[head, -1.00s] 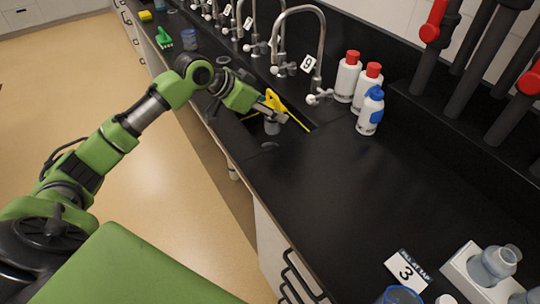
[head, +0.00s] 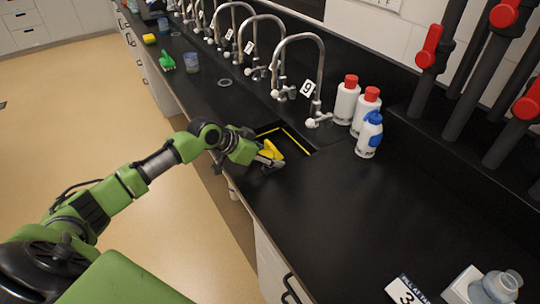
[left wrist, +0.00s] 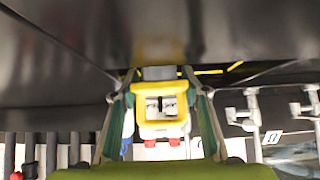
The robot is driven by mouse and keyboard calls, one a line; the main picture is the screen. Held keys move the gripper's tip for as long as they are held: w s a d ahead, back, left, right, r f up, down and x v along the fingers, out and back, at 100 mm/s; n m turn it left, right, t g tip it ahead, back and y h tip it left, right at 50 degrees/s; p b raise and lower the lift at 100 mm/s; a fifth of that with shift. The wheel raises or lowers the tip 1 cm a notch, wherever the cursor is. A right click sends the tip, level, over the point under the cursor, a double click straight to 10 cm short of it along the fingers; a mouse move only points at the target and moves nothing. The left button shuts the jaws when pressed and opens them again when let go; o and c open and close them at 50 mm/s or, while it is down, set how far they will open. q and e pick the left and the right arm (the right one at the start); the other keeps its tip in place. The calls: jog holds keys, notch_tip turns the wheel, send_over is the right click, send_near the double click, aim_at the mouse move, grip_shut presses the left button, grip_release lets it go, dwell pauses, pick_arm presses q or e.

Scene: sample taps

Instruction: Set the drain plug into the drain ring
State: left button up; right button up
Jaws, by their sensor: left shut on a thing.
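My left gripper (head: 268,162) is shut on the drain plug, low at the dark sink opening (head: 292,134) in the black counter. The plug's yellow upper part (head: 273,148) shows beside the fingers. In the left wrist view the yellow, window-like frame (left wrist: 162,129) of the plug is between the two fingers, with a grey block (left wrist: 158,73) at the fingertips. The plug's lower end is hidden in the head view. I cannot make out a drain ring in the sink; the gripper covers that spot. My right gripper is not in view.
Taps line the back of the counter; the nearest, tagged tap (head: 318,80) stands behind the sink. Red-capped bottles and a blue-topped bottle (head: 369,138) stand right of it. A grey ring (head: 224,82) lies farther back on the counter. The front right counter is mostly clear.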

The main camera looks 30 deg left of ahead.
pick_arm(q)
jog(key=shift+f, duration=0.25)
jog(key=o, duration=1.2)
jog(key=shift+c, duration=0.2)
jog(key=shift+r, duration=0.4)
jog(key=b+v, duration=0.1)
jog(key=v, duration=0.9)
jog(key=shift+s+a+r+b, duration=0.15)
jog(key=shift+s+a+b, duration=0.1)
jog(key=shift+b, duration=0.1)
jog(key=shift+s+a+r, duration=0.1)
jog(key=shift+s+r, duration=0.2)
jog(key=shift+r, duration=0.2)
